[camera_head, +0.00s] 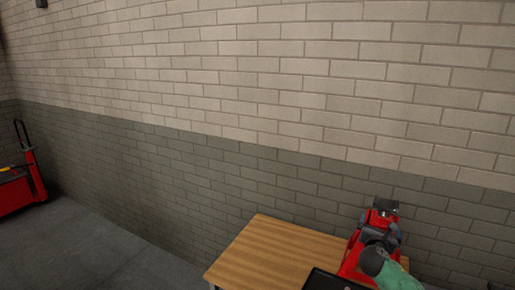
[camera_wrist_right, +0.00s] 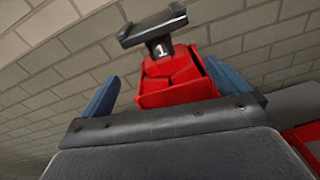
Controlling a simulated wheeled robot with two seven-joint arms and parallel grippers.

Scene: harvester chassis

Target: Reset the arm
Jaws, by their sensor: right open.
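My right gripper (camera_head: 381,228) is at the lower right of the head view, over a red machine part (camera_head: 353,262) with a black top piece (camera_head: 386,204). In the right wrist view its two blue fingers (camera_wrist_right: 165,88) stand wide apart, one on each side of the red part (camera_wrist_right: 175,80). The black T-shaped top piece (camera_wrist_right: 152,27), marked "1", rises beyond the fingers. The gripper is open; I cannot tell whether a finger touches the red part. My left gripper is not in view.
A wooden table (camera_head: 262,250) is below, with bare top left of the red part. A black flat item (camera_head: 325,281) lies at its front edge, partly cut off. A brick wall (camera_head: 260,100) stands behind. A red cart (camera_head: 20,185) is at far left, with open floor (camera_head: 95,245) between.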

